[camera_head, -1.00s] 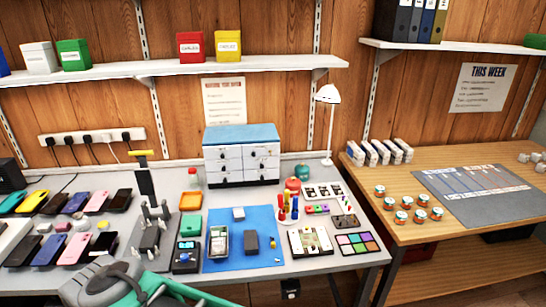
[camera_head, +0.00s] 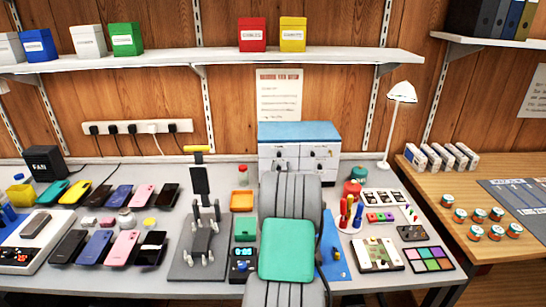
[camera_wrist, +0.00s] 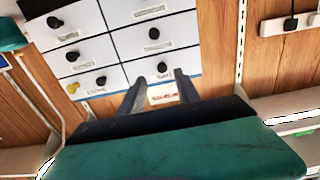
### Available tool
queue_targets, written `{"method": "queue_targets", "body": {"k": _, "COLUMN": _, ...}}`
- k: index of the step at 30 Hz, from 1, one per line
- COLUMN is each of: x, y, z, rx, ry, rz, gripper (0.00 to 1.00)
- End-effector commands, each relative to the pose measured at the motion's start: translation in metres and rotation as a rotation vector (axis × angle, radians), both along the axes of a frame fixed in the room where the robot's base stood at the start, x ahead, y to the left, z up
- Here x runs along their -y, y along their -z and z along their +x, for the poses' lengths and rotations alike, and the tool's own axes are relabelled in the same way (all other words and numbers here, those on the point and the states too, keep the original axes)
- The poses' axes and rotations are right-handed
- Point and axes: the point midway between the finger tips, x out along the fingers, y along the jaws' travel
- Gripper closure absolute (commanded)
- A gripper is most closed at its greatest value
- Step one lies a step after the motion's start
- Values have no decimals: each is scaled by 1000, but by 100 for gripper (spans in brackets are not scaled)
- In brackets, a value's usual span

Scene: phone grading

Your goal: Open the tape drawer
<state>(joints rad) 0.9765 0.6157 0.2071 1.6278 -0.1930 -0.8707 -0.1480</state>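The small white drawer cabinet (camera_head: 297,150) with a blue top stands at the back of the grey desk, partly hidden behind my arm. In the wrist view, its white fronts (camera_wrist: 110,45) show several dark round knobs and small labels, too small to read, so I cannot tell which is the tape drawer. All drawers in view look shut. My gripper (camera_wrist: 162,79) is open and empty, with its two fingers apart near the edge of the cabinet fronts; I cannot tell whether they touch. My arm hides the gripper in the head view.
Phones (camera_head: 120,195) lie in rows on the left. A phone stand (camera_head: 203,215) is left of my arm; a lamp (camera_head: 400,95) and red jar (camera_head: 352,190) are right of the cabinet. A long shelf (camera_head: 230,62) with boxes runs above. My arm covers much of the blue mat (camera_head: 335,255).

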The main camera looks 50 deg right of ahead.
Motion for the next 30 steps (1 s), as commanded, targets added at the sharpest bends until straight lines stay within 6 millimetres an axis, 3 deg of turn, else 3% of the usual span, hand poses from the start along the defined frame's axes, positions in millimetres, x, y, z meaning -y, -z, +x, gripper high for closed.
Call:
{"method": "queue_targets", "body": {"k": 10, "x": 43, "y": -2, "z": 42, "rx": 0, "ry": -4, "rz": -1, "gripper": 61}}
{"method": "queue_targets", "body": {"k": 21, "x": 54, "y": -1, "z": 50, "rx": 0, "ry": -2, "rz": 0, "gripper": 61}}
{"method": "queue_targets", "body": {"k": 30, "x": 53, "y": -1, "z": 50, "rx": 0, "ry": -2, "rz": 0, "gripper": 84}}
